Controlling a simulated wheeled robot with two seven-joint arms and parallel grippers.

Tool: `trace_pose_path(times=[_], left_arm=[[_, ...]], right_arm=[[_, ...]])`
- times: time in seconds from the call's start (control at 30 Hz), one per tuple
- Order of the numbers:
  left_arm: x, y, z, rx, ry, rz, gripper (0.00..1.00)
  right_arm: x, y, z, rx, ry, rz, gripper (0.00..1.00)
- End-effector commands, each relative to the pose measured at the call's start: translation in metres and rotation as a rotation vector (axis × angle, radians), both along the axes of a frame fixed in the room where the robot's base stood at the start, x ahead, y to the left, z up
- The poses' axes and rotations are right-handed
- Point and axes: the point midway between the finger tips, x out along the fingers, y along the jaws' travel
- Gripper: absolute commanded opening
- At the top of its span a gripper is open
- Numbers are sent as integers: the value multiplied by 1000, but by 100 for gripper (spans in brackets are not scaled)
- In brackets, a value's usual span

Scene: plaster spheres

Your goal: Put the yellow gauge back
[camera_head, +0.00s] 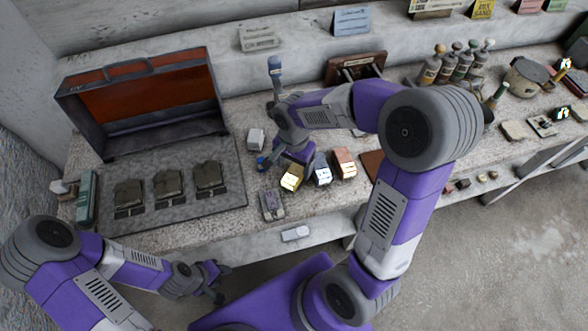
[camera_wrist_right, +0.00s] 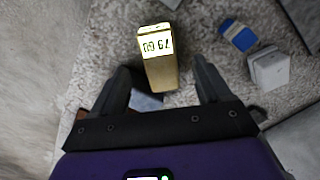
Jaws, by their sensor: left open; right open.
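The yellow gauge (camera_head: 291,178) stands on the stone worktop, left of a blue block (camera_head: 321,170) and an orange block (camera_head: 343,162). In the right wrist view the yellow gauge (camera_wrist_right: 160,70) shows a lit face with dark digits and lies between my open right fingers as seen from above. My right gripper (camera_head: 283,160) is over the worktop just behind the gauge, partly hidden by its own arm. No grip on the gauge shows. My left gripper (camera_head: 217,284) is open and empty, low in front of the worktop.
An open case (camera_head: 150,95) with orange lining stands behind a grey panel (camera_head: 222,150) holding three dark pouches. A white box (camera_head: 256,138) and small blue item (camera_wrist_right: 237,35) are near my right gripper. A small grey device (camera_head: 271,205) is at the front edge. Bottles (camera_head: 432,68) stand at back right.

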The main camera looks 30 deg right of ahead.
Motion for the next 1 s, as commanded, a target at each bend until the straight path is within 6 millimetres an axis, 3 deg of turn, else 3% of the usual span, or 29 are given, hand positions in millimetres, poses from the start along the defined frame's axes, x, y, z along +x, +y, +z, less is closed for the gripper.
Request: trace_pose_path(times=[0.1,0.33,1.0], left_arm=[[0,0,10,0,0,0,43],[0,0,16,0,0,0,43],[0,0,16,0,0,0,43]], right_arm=[[1,0,30,0,-5,0,77],[0,0,58,0,-1,0,77],[0,0,63,-1,1,0,77]])
